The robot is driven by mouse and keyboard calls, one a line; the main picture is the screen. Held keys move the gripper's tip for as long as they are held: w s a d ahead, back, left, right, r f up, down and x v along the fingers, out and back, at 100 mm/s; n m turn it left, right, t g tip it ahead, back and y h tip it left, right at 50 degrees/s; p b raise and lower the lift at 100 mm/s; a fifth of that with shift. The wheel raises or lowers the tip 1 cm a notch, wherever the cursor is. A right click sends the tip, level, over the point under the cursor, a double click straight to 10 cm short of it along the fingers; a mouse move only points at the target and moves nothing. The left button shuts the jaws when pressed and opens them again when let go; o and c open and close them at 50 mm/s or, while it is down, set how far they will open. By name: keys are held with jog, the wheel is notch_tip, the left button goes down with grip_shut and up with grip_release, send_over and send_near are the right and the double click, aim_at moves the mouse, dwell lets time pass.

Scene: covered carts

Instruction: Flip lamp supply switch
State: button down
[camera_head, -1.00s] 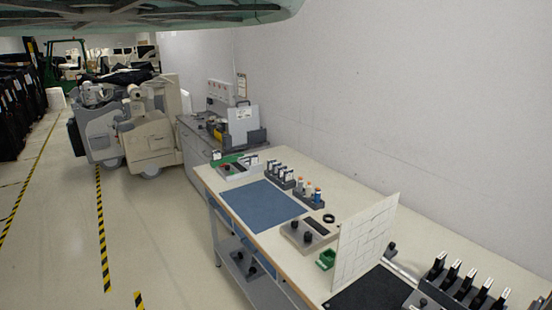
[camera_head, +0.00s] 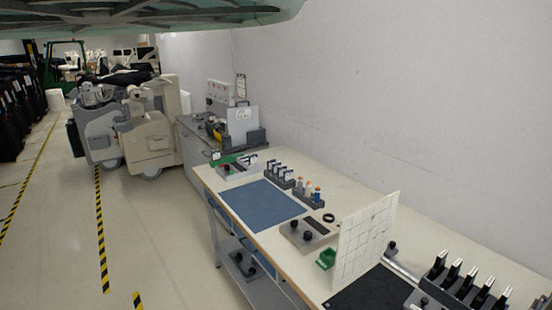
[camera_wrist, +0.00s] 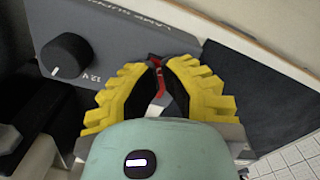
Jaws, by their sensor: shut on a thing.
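The lamp supply (camera_wrist: 110,35) is a grey box in the upper left of the wrist view, with lettering along its panel, partly legible. A black round knob (camera_wrist: 66,56) with a white mark sits on it, beside a "12 V" label. My gripper (camera_wrist: 158,64) has yellow ribbed fingers, closed at the panel's edge around a small red switch (camera_wrist: 155,62). The fingers hide most of the switch, so its position cannot be told. The head view does not show my gripper, and I cannot pick out the lamp supply there.
In the head view, a long bench (camera_head: 270,222) carries a blue mat (camera_head: 262,205), an upright white gridded panel (camera_head: 366,240), a green holder (camera_head: 326,259) and a row of black-handled tools (camera_head: 462,280). Covered carts (camera_head: 130,125) stand at the left. The floor in front is clear.

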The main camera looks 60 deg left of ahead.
notch_tip(320, 180, up, 7)
jog(key=p, duration=0.6)
dwell(0.3)
jog(key=shift+s, duration=0.15)
